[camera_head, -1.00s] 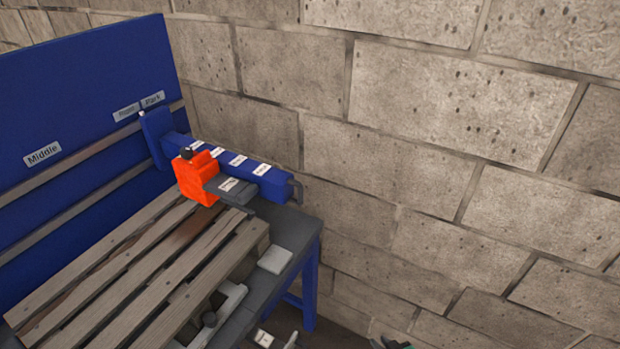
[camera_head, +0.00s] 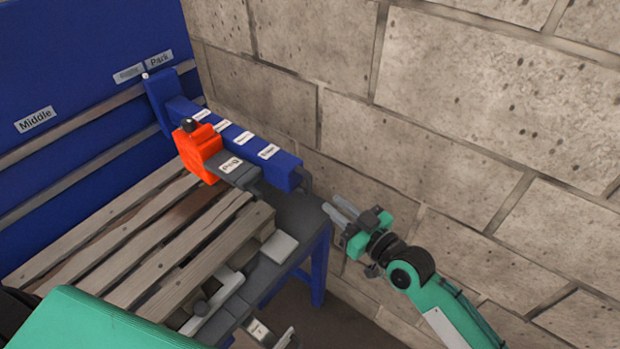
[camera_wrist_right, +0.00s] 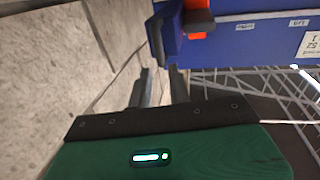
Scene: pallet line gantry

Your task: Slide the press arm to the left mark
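The press arm is an orange block (camera_head: 198,152) with a black knob on top and a dark grey labelled arm (camera_head: 236,170). It sits on a blue rail (camera_head: 284,171) carrying several small white labels, too small to read here. The orange block also shows at the top of the right wrist view (camera_wrist_right: 198,18). My right gripper (camera_head: 338,210) is to the right of the rail's near end, beside the wall and apart from the press arm. In the right wrist view its fingers (camera_wrist_right: 162,75) are apart with nothing between them. My left gripper is not seen.
A wooden slatted pallet (camera_head: 165,222) lies on the bench left of the rail. A blue back panel (camera_head: 75,60) with signs stands behind it. A block wall (camera_head: 450,100) runs close along the right. The right wrist view shows wire mesh (camera_wrist_right: 250,85).

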